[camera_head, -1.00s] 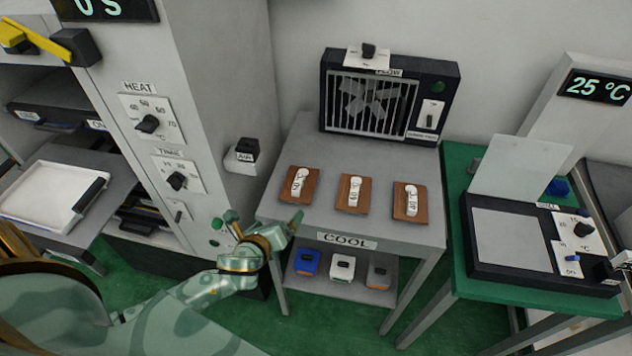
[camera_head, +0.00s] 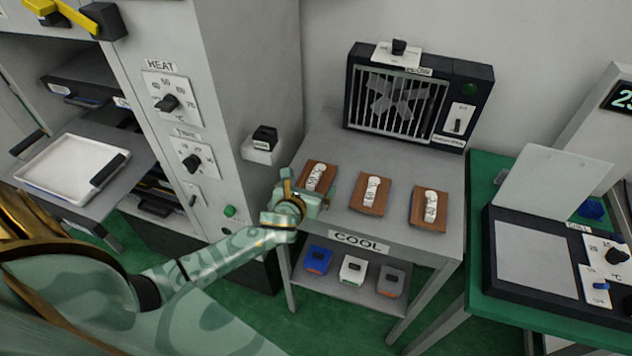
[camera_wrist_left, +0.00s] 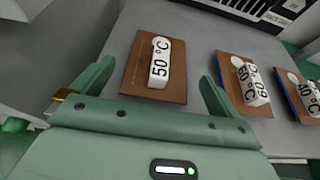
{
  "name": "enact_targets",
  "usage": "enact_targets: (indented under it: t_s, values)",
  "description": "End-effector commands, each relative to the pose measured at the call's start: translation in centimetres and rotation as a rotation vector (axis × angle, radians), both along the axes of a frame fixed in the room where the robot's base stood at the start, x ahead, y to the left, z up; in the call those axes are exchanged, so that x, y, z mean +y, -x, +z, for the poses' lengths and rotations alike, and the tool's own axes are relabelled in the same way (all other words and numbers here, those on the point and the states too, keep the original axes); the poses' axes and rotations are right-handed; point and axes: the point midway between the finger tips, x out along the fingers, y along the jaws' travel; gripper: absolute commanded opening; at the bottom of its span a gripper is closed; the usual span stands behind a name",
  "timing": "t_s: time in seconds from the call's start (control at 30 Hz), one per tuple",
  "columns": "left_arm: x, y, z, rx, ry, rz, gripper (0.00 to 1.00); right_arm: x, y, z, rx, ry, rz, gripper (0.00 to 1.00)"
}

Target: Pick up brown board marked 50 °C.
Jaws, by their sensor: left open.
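The brown board marked 50 °C (camera_wrist_left: 140,85) lies flat on the grey table marked COOL, with a white labelled piece on it. In the head view this board (camera_head: 317,177) is the leftmost of three brown boards. My left gripper (camera_wrist_left: 150,88) is open, its two fingers pointing at the board's near end, one toward each side. In the head view my left gripper (camera_head: 312,200) is at the table's left front edge, just in front of the board and partly covering its near end. I cannot tell whether it touches the board. My right gripper is not in view.
Two more brown boards, the middle one (camera_head: 370,194) and the right one (camera_head: 429,208), lie on the COOL table (camera_head: 340,140). A fan box (camera_head: 415,95) stands at the back.

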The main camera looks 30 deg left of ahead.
Motion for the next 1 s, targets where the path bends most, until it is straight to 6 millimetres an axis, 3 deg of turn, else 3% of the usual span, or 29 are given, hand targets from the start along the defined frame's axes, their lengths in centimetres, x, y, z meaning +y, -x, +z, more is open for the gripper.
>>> enact_targets:
  t_s: [0.47,0.73,0.9,1.0]
  values:
    - [1.3,-5.2,-2.5,0.001,0.001,0.0,1.0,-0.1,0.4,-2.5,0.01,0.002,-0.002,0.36]
    - [1.4,-5.5,-2.4,0.001,0.002,-0.001,1.0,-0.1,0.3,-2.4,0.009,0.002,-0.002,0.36]
    - [1.4,-5.5,-2.4,0.001,0.002,-0.001,0.57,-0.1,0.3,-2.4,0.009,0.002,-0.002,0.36]
    - [1.4,-5.5,-2.4,0.001,0.002,-0.001,0.58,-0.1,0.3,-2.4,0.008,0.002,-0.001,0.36]
